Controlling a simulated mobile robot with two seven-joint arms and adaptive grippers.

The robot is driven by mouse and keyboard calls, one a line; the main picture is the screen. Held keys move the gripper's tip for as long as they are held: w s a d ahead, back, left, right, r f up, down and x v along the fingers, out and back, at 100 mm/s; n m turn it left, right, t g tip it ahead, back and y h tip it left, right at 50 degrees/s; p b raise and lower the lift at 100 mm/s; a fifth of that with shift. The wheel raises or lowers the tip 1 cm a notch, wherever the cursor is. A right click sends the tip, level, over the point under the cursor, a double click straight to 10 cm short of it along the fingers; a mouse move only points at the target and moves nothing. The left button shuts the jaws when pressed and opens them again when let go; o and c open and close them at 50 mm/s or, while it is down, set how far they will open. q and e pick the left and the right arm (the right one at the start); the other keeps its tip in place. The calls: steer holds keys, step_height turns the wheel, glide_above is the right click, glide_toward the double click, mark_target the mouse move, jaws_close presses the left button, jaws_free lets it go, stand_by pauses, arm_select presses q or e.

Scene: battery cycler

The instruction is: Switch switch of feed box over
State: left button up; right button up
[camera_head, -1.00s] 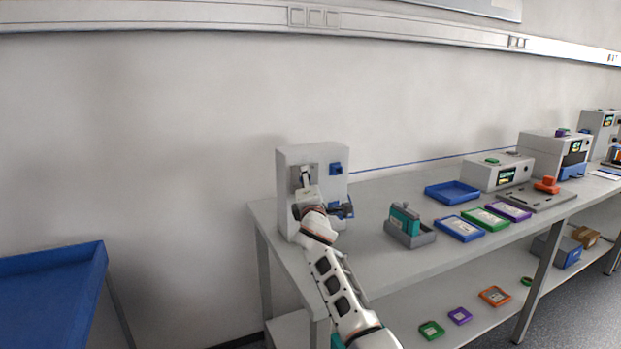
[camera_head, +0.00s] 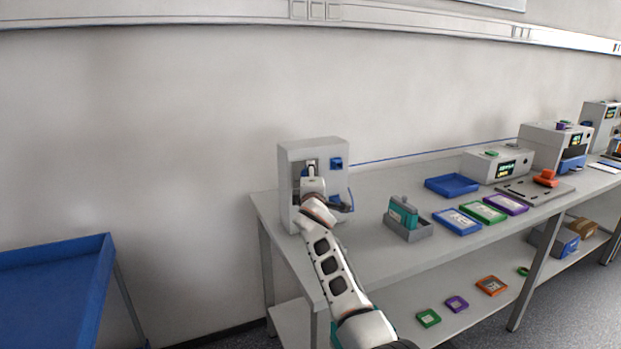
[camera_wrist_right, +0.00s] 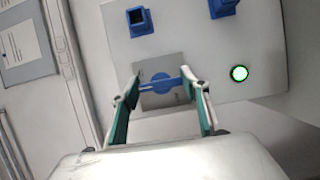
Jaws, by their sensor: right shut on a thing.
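The feed box (camera_head: 313,149) is a light grey box at the left end of the workbench. Its front also fills the upper part of the right wrist view (camera_wrist_right: 255,45). There the switch (camera_wrist_right: 162,84) is a blue round knob with a narrow bar, on a grey square plate. In the head view my right gripper (camera_head: 312,178) is at the box front and covers the switch. My left gripper is not in view.
Blue sockets (camera_wrist_right: 140,20) stick out near the switch. On the bench (camera_head: 370,255), a grey holder with a teal block (camera_head: 403,213) stands right of the box, then a blue tray (camera_head: 452,185) and coloured frames. A blue table (camera_head: 60,254) stands left.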

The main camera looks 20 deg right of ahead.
steer(key=shift+f, duration=0.1)
steer(key=o, duration=1.1)
steer(key=v, duration=1.2)
